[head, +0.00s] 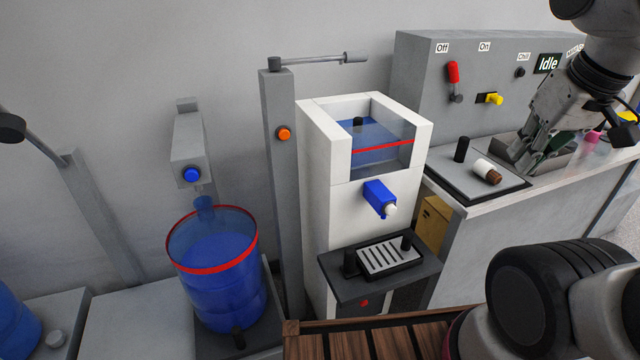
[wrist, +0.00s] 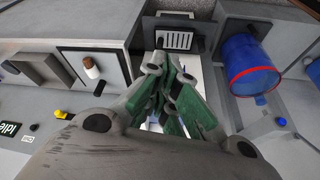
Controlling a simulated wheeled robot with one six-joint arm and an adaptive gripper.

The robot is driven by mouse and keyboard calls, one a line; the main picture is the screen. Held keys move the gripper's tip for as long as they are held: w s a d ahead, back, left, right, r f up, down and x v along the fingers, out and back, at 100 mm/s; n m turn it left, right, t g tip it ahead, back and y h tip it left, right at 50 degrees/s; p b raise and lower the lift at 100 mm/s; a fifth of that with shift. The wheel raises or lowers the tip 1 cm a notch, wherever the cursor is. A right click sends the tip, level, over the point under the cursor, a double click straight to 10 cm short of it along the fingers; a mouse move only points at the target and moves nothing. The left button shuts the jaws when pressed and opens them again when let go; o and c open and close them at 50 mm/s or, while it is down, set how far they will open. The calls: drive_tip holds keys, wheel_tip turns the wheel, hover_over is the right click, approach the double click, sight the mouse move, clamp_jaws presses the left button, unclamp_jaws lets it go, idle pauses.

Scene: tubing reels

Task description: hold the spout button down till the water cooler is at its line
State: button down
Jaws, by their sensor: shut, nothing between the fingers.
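The white water cooler (head: 322,160) stands in the middle of the head view, with a clear tank and a red line (head: 385,146) across its front. Blue water (head: 385,162) shows in the tank; I cannot tell its exact level against the line. A grey post (head: 280,200) left of the cooler carries an orange button (head: 284,133). The post's spout arm (head: 315,60) reaches right, above the tank, with no stream visible. My gripper (head: 522,163) is shut and empty at the right, over the counter, well apart from the button. Its green fingers also show in the wrist view.
A blue barrel (head: 222,290) with a red band stands left under a dispenser with a blue button (head: 191,174). A blue tap (head: 378,197) juts from the cooler above a drip tray (head: 430,268). A control panel (head: 420,75) and a brown-and-white cylinder (head: 487,172) are right.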

sight(284, 135)
drive_tip(key=w+a+f+n+g+y, duration=0.1)
drive_tip(key=w+a+f+n, duration=0.2)
drive_tip(key=w+a+f, duration=0.45)
drive_tip(key=w+a+f+n+y, duration=0.1)
drive_tip(key=w+a+f+n, duration=0.3)
drive_tip(key=a, duration=0.7)
drive_tip(key=w+a+f+n+g+y, duration=0.15)
drive_tip(key=w+a+f, duration=0.25)
drive_tip(key=a+f, duration=0.45)
drive_tip(key=w+a+r+n+t+y, duration=0.1)
drive_tip(key=w+a+r+n+t, duration=0.1)
drive_tip(key=w+a+r+t, duration=0.3)
drive_tip(key=w+a+t, duration=0.1)
drive_tip(key=w+a, duration=0.1)
drive_tip(key=w, duration=0.2)
drive_tip(key=shift+w+r+y, duration=0.3)
drive_tip(key=shift+w+y, duration=0.05)
drive_tip(key=shift+w, duration=0.05)
drive_tip(key=shift+w+a, duration=0.15)
drive_tip(key=shift+w+a, duration=0.4)
drive_tip(key=shift+w, duration=0.95)
drive_tip(key=shift+w+a, duration=0.35)
drive_tip(key=shift+w, duration=1.05)
drive_tip(key=shift+w+a, duration=0.4)
drive_tip(key=shift+w, duration=0.95)
drive_tip(key=shift+w, duration=0.1)
